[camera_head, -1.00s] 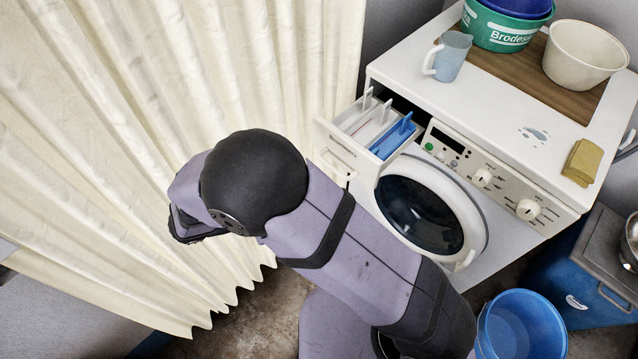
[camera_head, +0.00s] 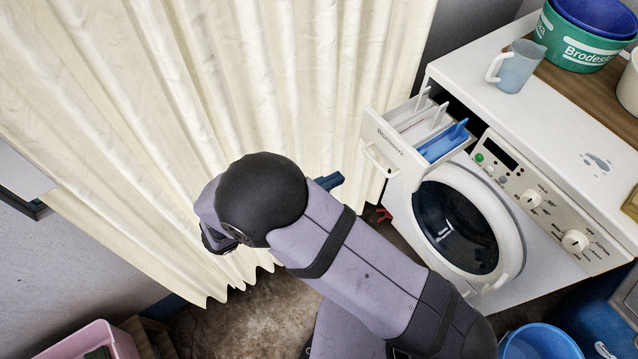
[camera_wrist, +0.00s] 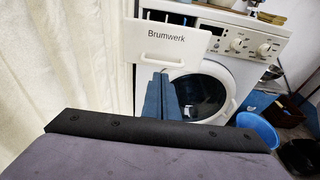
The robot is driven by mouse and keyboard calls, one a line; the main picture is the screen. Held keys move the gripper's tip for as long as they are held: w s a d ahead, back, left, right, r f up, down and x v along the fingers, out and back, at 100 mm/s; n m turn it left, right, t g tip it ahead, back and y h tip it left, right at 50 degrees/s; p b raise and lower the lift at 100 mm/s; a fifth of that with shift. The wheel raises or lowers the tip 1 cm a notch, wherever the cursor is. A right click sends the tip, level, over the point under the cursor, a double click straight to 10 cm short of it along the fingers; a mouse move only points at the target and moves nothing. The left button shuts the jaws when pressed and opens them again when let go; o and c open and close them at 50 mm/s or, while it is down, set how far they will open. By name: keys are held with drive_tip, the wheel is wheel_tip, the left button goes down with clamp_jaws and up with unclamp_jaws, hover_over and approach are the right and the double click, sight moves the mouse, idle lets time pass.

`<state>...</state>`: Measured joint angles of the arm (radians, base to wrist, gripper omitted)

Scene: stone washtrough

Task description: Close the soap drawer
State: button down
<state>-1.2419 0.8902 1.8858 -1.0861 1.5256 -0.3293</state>
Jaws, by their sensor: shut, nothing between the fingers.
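The soap drawer (camera_head: 388,140) is pulled out of the top left of the white washing machine (camera_head: 500,140). Its white front carries a loop handle and the name Brumwerk. Inside are white compartments and a blue one. The drawer front also shows in the wrist view (camera_wrist: 165,42), above and beyond my fingers. My gripper (camera_head: 332,181) has blue fingers, which partly show past my arm, to the left of the drawer front and apart from it. In the wrist view my gripper (camera_wrist: 160,97) is shut and empty, with its fingers pointing towards the machine below the drawer front.
A cream curtain (camera_head: 270,70) hangs close on the left. The round door (camera_head: 455,228) of the machine is shut below the drawer. A mug (camera_head: 517,67) and tubs stand on top. A blue bucket (camera_head: 540,345) stands on the floor at right.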

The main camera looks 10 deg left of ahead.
sight(388, 147)
drive_tip(key=x, duration=0.9)
drive_tip(key=shift+p, duration=0.4)
drive_tip(key=shift+w+d, duration=0.1)
drive_tip(key=r+x, duration=0.1)
drive_tip(key=x, duration=0.5)
drive_tip(key=r+x, duration=0.1)
drive_tip(key=x, duration=0.5)
drive_tip(key=d+r+x, duration=0.1)
drive_tip(key=r+x, duration=0.1)
drive_tip(key=x, duration=0.4)
drive_tip(key=shift+w+d+f+b, duration=0.1)
drive_tip(key=shift+w+b, duration=0.15)
drive_tip(key=shift+b, duration=0.1)
drive_tip(key=shift+w+d, duration=0.15)
drive_tip(key=shift+w, duration=0.15)
drive_tip(key=shift+d+r, duration=0.1)
drive_tip(key=shift+r, duration=0.15)
drive_tip(key=shift+r, duration=0.1)
drive_tip(key=shift+a, duration=0.4)
drive_tip(key=v, duration=1.3)
drive_tip(key=shift+s+a+f, duration=0.15)
drive_tip(key=shift+s+f, duration=0.1)
drive_tip(key=shift+s, duration=0.3)
